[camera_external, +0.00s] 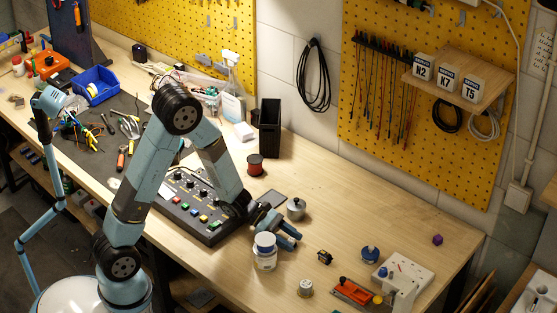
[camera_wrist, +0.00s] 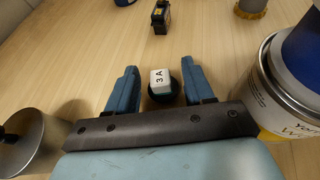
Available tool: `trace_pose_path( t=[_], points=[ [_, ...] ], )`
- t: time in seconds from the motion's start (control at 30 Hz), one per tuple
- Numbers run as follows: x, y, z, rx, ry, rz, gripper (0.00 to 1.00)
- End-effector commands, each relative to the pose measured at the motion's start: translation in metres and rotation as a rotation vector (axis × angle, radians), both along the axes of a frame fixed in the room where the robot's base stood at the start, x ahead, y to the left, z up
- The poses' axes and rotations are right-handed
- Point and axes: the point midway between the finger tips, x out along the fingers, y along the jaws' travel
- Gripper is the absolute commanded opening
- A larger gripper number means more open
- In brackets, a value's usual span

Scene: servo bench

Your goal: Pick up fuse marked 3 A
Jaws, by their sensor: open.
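The fuse marked 3 A (camera_wrist: 161,79) shows in the wrist view as a small white block with black lettering, on a dark round part. It stands between the two blue fingers of my gripper (camera_wrist: 160,71), with a gap on both sides. My gripper is open and low over the bench. In the external view my gripper (camera_external: 295,240) is beside the white jar, and I cannot make out the fuse there.
A metal pot with a knob (camera_external: 296,210) is close on the other side (camera_wrist: 30,140). A small black-and-yellow part (camera_external: 325,258) lies beyond the fingers.

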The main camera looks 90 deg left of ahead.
Motion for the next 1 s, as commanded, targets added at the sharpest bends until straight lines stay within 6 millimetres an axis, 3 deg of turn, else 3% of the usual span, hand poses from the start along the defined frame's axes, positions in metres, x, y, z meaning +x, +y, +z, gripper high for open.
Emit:
trace_pose_path(
  t=[0.1, 0.63, 1.0],
  points=[
    [-0.0002, 0.0002, 0.0001, 0.0, 0.0, 0.0, 0.5],
    [-0.0005, 0.0005, 0.0, 0.0, 0.001, 0.001, 0.0],
    [-0.0003, 0.0006, 0.0057, 0.0, 0.0, 0.001, 0.0]
  ],
)
